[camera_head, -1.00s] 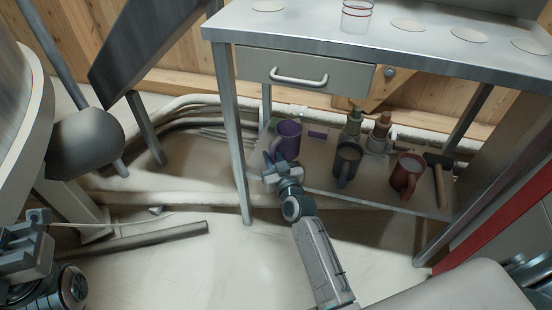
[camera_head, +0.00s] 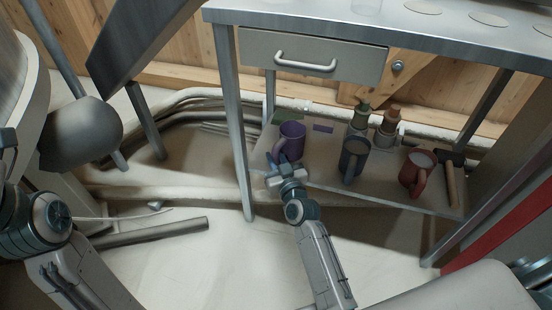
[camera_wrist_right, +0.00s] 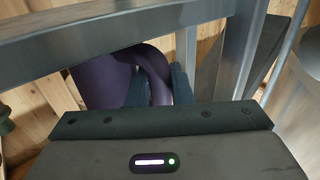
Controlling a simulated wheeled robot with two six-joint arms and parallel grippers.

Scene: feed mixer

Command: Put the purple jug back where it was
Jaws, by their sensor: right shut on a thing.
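The purple jug (camera_head: 293,138) is at the left front of the low shelf under the metal table. It looks upright; I cannot tell whether its base touches the shelf. My right gripper (camera_head: 281,163) is shut on its handle from the front. In the right wrist view the purple jug (camera_wrist_right: 103,85) fills the upper left, and its handle passes between the fingers of the right gripper (camera_wrist_right: 160,85).
A grey jug (camera_head: 354,158) and a red jug (camera_head: 416,172) stand to the right on the shelf (camera_head: 320,176). Two bottles (camera_head: 361,119) (camera_head: 390,121) stand behind, and a hammer (camera_head: 451,180) is at the right end. A table leg (camera_head: 239,130) rises close left of the purple jug.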

